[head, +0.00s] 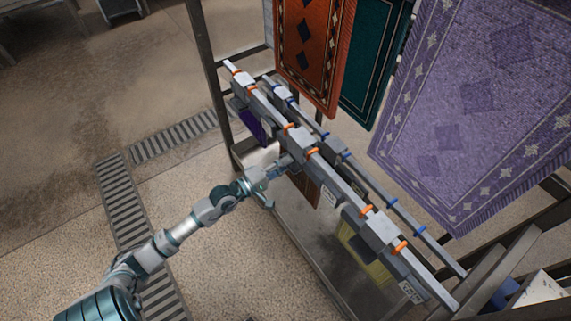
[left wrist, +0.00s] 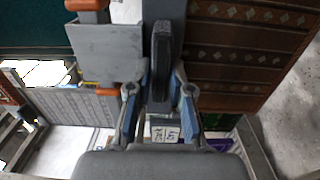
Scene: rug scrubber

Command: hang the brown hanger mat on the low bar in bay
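The brown hanger mat (head: 303,188) shows in the head view as a patterned strip below the orange-ringed bar, partly hidden by the bar. In the left wrist view its patterned brown cloth (left wrist: 245,55) fills the upper right. My left gripper (head: 272,182) reaches to the near side of the rack, beside the mat. In the left wrist view its two fingers (left wrist: 162,85) close on both sides of a dark grey upright piece, which looks like the mat's hanger grip. The low bar (head: 335,180) has orange rings and grey blocks. My right gripper is not in view.
A second bar (head: 385,192) with blue rings runs behind. A purple mat (head: 252,125) and a yellow mat (head: 362,255) hang low in the rack. Large orange (head: 313,50), teal (head: 372,60) and purple rugs (head: 480,110) hang behind. Floor left of the rack is clear.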

